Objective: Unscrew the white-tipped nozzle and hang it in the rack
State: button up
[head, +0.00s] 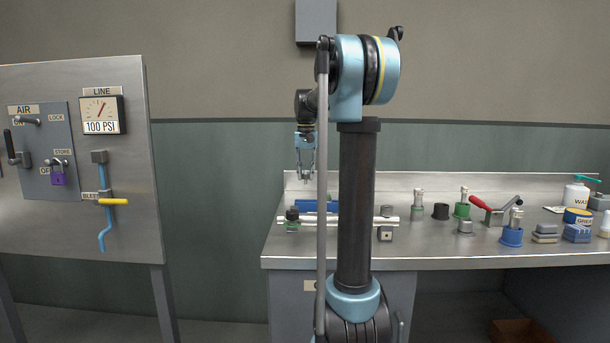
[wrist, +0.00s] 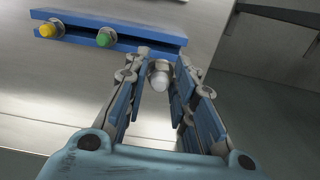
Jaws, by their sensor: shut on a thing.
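The white-tipped nozzle (wrist: 160,78) shows between the fingertips of my gripper (wrist: 163,66) in the wrist view, with its white tip toward the camera and a metal collar behind. My gripper is shut on it. The blue rack (wrist: 120,33) lies behind it at the upper left, holding a yellow-tipped nozzle (wrist: 48,30) and a green-tipped nozzle (wrist: 106,37). The held nozzle overlaps the rack's right end in the picture; I cannot tell whether they touch. In the head view, my gripper (head: 305,179) hangs pointing down, above the blue rack (head: 320,206).
The steel bench (head: 450,247) carries a pale rod (head: 350,219) on supports, partly hidden by my arm. To the right stand a black cup (head: 441,211), a red-handled tool (head: 481,203) and several containers. An air panel (head: 75,160) stands at the left.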

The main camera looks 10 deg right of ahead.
jog(key=shift+f, duration=4.15)
jog(key=shift+f, duration=0.2)
jog(key=o, duration=0.9)
jog(key=shift+r, duration=0.1)
notch_tip(320, 180, up, 12)
jog(key=shift+f, duration=0.15)
